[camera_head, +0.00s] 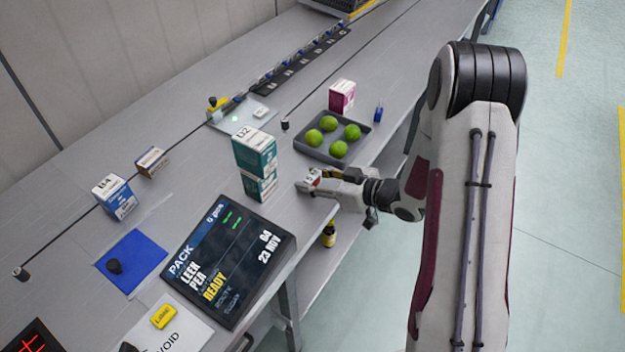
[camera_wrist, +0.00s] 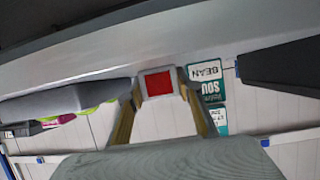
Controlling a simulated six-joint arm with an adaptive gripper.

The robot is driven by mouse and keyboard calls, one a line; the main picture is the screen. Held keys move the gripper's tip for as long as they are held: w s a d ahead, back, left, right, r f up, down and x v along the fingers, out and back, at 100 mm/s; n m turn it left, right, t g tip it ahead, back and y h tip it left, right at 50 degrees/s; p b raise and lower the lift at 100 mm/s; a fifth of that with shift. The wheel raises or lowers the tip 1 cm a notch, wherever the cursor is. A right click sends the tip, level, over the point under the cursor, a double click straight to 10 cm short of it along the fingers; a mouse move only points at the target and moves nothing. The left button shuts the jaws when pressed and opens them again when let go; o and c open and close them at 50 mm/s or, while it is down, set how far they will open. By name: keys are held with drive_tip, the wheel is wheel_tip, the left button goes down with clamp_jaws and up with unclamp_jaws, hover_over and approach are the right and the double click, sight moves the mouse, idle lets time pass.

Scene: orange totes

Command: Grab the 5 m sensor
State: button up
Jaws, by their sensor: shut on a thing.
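A small white box with a red face (camera_head: 308,183) is at my gripper's tips, near the table's front edge in the head view. In the wrist view its red square face (camera_wrist: 169,88) with a pale border sits between the two fingers. My gripper (camera_head: 317,182) is shut on this box; the fingers also show in the wrist view (camera_wrist: 160,98). Its label is too small to read surely as the 5 m sensor. I cannot tell whether it touches the table.
Two stacked teal boxes (camera_head: 255,163) stand just left of my gripper. A grey tray (camera_head: 312,150) with several green balls lies behind it. A dark display (camera_head: 229,262) lies in front. A yellow-and-black object (camera_head: 329,234) shows below the table edge.

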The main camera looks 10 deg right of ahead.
sight(313, 175)
drive_tip(key=shift+r, duration=0.1)
drive_tip(key=shift+r, duration=4.9)
